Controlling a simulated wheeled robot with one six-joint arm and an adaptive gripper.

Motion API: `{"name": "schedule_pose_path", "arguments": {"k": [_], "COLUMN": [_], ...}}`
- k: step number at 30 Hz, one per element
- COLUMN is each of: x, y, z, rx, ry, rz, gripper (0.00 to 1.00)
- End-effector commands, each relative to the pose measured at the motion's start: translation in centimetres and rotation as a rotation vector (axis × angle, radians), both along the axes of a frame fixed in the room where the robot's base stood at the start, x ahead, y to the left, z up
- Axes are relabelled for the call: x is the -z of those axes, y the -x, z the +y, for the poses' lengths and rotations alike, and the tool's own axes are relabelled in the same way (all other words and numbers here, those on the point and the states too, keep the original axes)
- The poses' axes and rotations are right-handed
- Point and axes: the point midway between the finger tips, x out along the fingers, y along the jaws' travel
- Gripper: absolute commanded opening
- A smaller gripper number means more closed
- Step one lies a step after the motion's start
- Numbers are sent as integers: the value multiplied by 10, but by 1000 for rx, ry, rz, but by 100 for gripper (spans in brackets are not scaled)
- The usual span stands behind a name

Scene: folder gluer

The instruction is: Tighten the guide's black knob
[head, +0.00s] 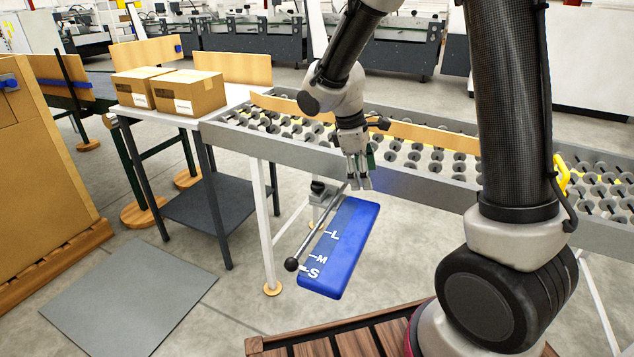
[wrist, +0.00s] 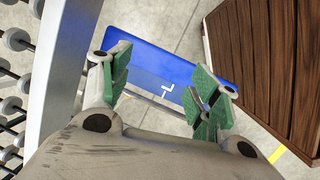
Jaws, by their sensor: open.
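My gripper (head: 357,178) points down at the front side of the roller conveyor, fingers apart. In the wrist view its green-padded fingers (wrist: 165,88) are open with nothing gripped. Below it hangs a blue plate (head: 343,245) marked L, M and S; it also shows beyond the fingers in the wrist view (wrist: 150,55). A metal lever slants along the plate and ends in a round black knob (head: 291,264) near S, apart from my gripper. A tan guide board (head: 430,136) runs along the conveyor. A small dark part (head: 380,123) shows beside my wrist; I cannot tell whether it is the guide's knob.
The conveyor's grey side rail (head: 420,190) runs close to my gripper. A table (head: 222,108) with two cartons (head: 188,92) stands at left. A yellow handle (head: 562,175) is at right. A slatted wooden platform (head: 345,338) lies in front.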

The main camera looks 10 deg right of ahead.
Motion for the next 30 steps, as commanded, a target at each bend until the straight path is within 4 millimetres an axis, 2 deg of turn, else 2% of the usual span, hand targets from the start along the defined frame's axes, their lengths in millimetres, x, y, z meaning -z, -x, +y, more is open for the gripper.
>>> {"name": "schedule_pose_path", "arguments": {"k": [1, 3, 7, 9, 12, 15, 20, 23, 30], "x": [18, 40, 74, 79, 67, 62, 64, 73, 111], "y": [-18, -43, -93, -119, -149, -162, -165, -168, -179], "z": [10, 23, 51, 62, 77, 86, 90, 87, 76], "rx": [-119, -299, -677, -872, -1103, -1275, -1405, -1417, -1413], "ry": [20, 42, 78, 99, 132, 161, 175, 177, 174], "rz": [28, 57, 99, 102, 82, 88, 113, 120, 121], "gripper": [62, 62, 62, 62, 62, 62, 62, 62, 62]}}
